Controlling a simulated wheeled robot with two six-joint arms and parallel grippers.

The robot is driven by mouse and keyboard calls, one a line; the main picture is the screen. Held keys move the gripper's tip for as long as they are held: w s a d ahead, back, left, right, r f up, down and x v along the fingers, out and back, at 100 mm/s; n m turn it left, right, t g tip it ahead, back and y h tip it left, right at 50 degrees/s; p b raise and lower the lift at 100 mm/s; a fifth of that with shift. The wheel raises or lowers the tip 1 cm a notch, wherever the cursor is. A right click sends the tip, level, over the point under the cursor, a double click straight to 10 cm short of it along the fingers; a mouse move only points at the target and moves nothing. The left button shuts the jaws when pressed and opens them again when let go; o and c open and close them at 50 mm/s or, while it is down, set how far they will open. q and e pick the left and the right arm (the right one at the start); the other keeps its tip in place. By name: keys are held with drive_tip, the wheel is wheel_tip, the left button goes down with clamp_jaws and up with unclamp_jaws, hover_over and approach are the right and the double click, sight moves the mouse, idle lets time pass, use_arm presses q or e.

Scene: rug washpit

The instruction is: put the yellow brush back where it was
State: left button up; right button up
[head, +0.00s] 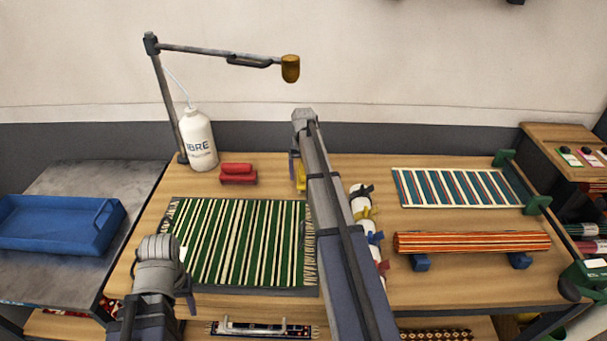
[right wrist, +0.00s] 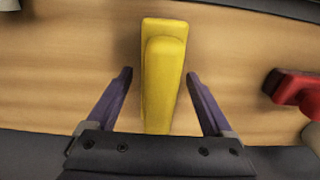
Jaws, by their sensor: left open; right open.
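The yellow brush (head: 301,177) lies on the wooden bench top, mostly hidden behind my right arm in the head view. In the right wrist view the yellow brush (right wrist: 163,75) lies lengthwise between the two fingers of my right gripper (right wrist: 160,85). That gripper is open, with bare wood visible between each finger and the brush. In the head view my right gripper (head: 294,168) is largely covered by its own arm. My left gripper (head: 187,282) is open and empty at the front left, near the striped rug's corner.
A red brush (head: 238,174) lies left of the yellow one, near a white bottle (head: 198,140). A green striped rug (head: 235,240) lies in front. Tied rolls (head: 361,203) lie to the right, with an orange striped roll (head: 470,242) beyond. A blue tray (head: 60,224) is far left.

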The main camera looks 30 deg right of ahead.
wheel_tip(320, 180, up, 7)
drive_tip(key=p, duration=0.6)
